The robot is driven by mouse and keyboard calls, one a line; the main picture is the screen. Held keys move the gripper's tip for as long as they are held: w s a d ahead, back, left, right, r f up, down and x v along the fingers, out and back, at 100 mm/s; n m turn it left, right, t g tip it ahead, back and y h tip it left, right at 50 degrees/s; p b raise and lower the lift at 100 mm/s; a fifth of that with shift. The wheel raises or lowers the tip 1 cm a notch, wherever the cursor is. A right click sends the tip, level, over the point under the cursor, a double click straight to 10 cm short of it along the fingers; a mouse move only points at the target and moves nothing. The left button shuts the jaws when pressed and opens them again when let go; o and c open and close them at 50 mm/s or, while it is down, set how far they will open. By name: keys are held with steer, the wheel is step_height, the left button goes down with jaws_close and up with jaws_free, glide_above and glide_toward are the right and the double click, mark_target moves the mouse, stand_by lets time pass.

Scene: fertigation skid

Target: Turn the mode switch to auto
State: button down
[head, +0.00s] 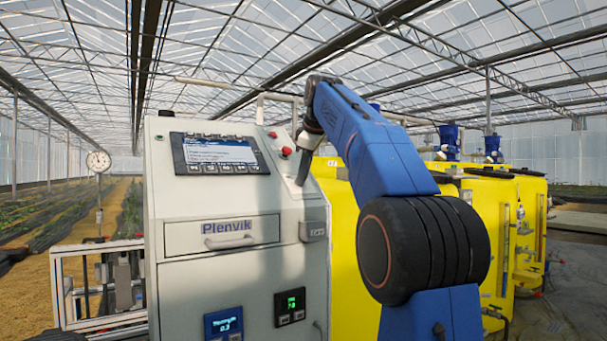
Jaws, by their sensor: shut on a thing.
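The grey control cabinet (215,280) labelled Plenvik fills the centre left of the head view. My gripper (302,172), small and dark at the end of the blue arm, is at the upper right of its sloping front panel. It is shut on what appears to be the mode switch at the panel. The switch itself is hidden behind the gripper, so its pointer and setting cannot be read. A red button (286,151) sits just left of the gripper, and a smaller red one (272,134) is above it.
A display with keys (221,154) is on the panel's left, above a drawer handle (230,242). Two small readouts, blue (223,323) and green (290,306), are lower down. Yellow tanks (500,215) with blue pumps stand at right. A dial gauge (98,161) is at left.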

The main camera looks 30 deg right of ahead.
steer(key=m, duration=0.5)
steer(key=shift+d+y, duration=0.1)
steer(key=shift+y, duration=0.3)
steer(key=m, duration=0.4)
steer(key=shift+r+g+y, duration=0.1)
steer(key=shift+g+y, duration=0.2)
steer(key=shift+y, duration=0.1)
steer(key=m, duration=0.4)
steer(key=shift+d+m+y, duration=0.1)
steer(key=shift+m+y, duration=0.2)
steer(key=shift+y, duration=0.1)
steer(key=shift+m+y, duration=0.3)
steer(key=shift+m, duration=1.3)
steer(key=c, duration=1.9)
jaws_free()
